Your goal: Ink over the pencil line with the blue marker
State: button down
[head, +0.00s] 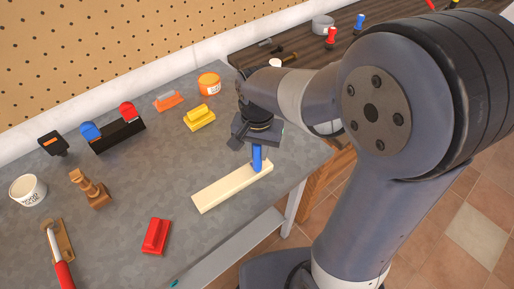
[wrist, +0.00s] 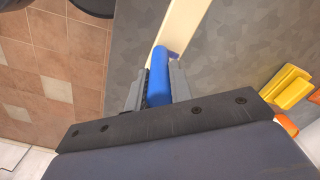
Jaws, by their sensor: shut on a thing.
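The blue marker (head: 257,158) is upright in my gripper, which is shut on it. In the head view its lower end is at the right end of a pale wooden board (head: 225,190) on the grey table; I cannot tell whether the tip touches it. In the wrist view the blue marker (wrist: 158,78) sits between the two grey fingers of my gripper (wrist: 155,88), with the pale board (wrist: 184,25) running away beyond it. The pencil line is too small to make out in either view.
The grey table (head: 150,185) carries a yellow block (head: 199,118), a red block (head: 156,236), an orange tub (head: 209,84) and a rack (head: 117,135) with red and blue caps. The board lies near the table's right front edge.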

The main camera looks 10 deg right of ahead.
jog(key=shift+s+a, duration=0.1)
jog(key=shift+s+a, duration=0.25)
jog(key=shift+a, duration=0.2)
jog(key=shift+w+d, duration=0.35)
jog(key=shift+d, duration=0.2)
jog(key=shift+w+d, duration=0.3)
jog(key=shift+d, duration=0.2)
jog(key=shift+s+a, duration=0.35)
jog(key=shift+a, duration=0.2)
jog(key=shift+s+a, duration=0.3)
jog(key=shift+a, duration=0.2)
jog(key=shift+w+d+p, duration=0.15)
jog(key=shift+w+d, duration=0.2)
jog(key=shift+d, duration=0.2)
jog(key=shift+w+d+p, duration=0.15)
jog(key=shift+w+d, duration=0.15)
jog(key=shift+d, duration=0.2)
jog(key=shift+s+a, duration=0.3)
jog(key=shift+a, duration=0.25)
jog(key=shift+s+a, duration=0.3)
jog(key=shift+a, duration=0.2)
jog(key=shift+w+d, duration=0.25)
jog(key=shift+d, duration=0.3)
